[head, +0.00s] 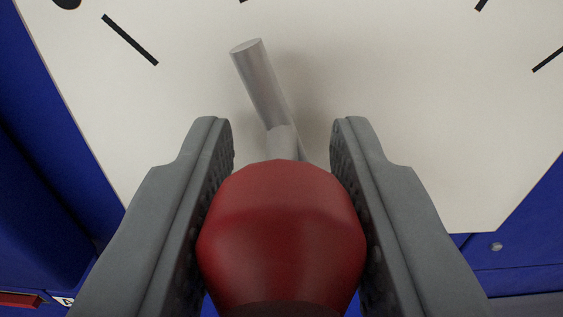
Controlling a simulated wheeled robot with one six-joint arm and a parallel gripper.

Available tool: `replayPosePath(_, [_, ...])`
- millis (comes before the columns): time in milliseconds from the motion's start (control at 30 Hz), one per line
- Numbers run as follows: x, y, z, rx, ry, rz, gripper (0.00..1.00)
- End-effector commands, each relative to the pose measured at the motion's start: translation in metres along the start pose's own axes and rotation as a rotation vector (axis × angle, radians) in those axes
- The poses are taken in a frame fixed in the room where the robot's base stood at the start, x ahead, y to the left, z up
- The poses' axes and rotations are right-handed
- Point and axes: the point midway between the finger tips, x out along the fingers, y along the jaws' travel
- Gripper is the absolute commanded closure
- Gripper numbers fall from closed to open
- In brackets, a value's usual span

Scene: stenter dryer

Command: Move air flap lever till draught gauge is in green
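The air flap lever shows as a red knob (281,235) at the bottom middle, with a grey metal shaft (263,85) behind it that leans up and to the left in front of a white plate. My gripper (283,145) has its two grey fingers on either side of the red knob. The left finger is at or very near the knob's left side. The right finger is likewise close to its right side. I cannot tell whether the fingers press on it. The draught gauge cannot be made out in this view.
The white plate (400,60) carries black tick marks (130,40) and fills the upper view. Blue panels (45,120) lie around it, with a small round screw head (496,246) at the lower right. A red item (20,299) shows at the lower left edge.

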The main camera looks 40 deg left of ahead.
Motion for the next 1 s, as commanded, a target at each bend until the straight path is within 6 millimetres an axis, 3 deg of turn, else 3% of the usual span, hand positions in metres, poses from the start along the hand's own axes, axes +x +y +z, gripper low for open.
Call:
replayPosePath(233, [0.0, 0.004, -0.001, 0.042, 0.0, 0.001, 1.0])
replayPosePath(633, [0.0, 0.026, -0.005, 0.316, 0.001, 0.001, 1.0])
replayPosePath(1000, [0.0, 0.029, -0.005, 0.35, 0.0, 0.0, 1.0])
